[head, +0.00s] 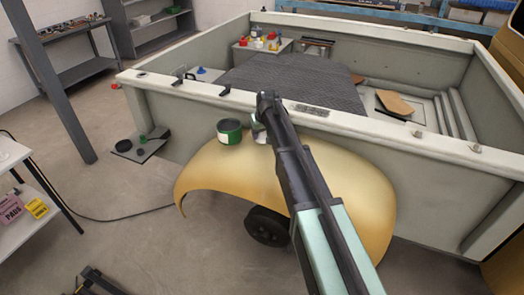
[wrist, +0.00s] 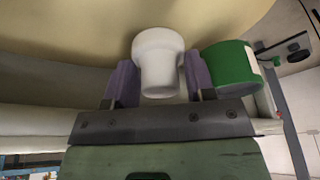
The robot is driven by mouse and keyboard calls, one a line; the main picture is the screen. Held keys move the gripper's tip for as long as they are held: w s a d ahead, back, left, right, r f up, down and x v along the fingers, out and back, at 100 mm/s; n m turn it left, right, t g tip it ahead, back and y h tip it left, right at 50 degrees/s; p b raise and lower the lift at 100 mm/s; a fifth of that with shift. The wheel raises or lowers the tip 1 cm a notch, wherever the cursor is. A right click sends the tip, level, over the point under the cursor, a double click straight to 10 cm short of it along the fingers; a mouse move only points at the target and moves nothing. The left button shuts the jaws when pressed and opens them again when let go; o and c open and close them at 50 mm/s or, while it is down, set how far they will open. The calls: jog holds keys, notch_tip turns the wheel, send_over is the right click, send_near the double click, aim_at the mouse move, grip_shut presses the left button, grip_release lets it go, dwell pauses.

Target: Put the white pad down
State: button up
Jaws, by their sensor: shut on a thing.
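The white pad (wrist: 158,62) is a pale, rounded piece, wider at one end, held between the purple fingers of my gripper (wrist: 160,80) in the wrist view. In the head view the pad (head: 258,135) is partly hidden by my gripper (head: 262,120). It is at the top of the tan fender (head: 330,190), close to the fender surface; I cannot tell whether it touches. A green can (head: 229,132) stands on the fender just left of the pad, and it also shows right of my gripper in the wrist view (wrist: 229,66).
The grey truck bed wall (head: 400,140) rises behind the fender. Bottles (head: 258,42) and a grey mat (head: 290,80) are inside the bed. A white table (head: 12,155) with a pink box (head: 10,208) is at the left. The fender's left slope is clear.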

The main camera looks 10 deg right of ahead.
aim_at(263, 137)
notch_tip(263, 137, down, 5)
jog(key=b, duration=0.4)
jog(key=shift+r, duration=0.55)
jog(key=shift+f, duration=0.25)
jog(key=o, duration=0.8)
jog(key=shift+o, duration=0.2)
jog(key=shift+r, duration=0.1)
jog(key=a+p+v, duration=0.1)
jog(key=p+v, duration=1.1)
jog(key=v, duration=0.1)
jog(key=s+f+m+g, duration=0.1)
jog(key=s+m+g, duration=0.15)
jog(key=s, duration=2.95)
notch_tip(263, 137, down, 9)
jog(key=b, duration=0.8)
jog(key=shift+d+r+g+h, duration=0.2)
jog(key=shift+r+g+h, duration=0.1)
jog(key=shift+g, duration=0.15)
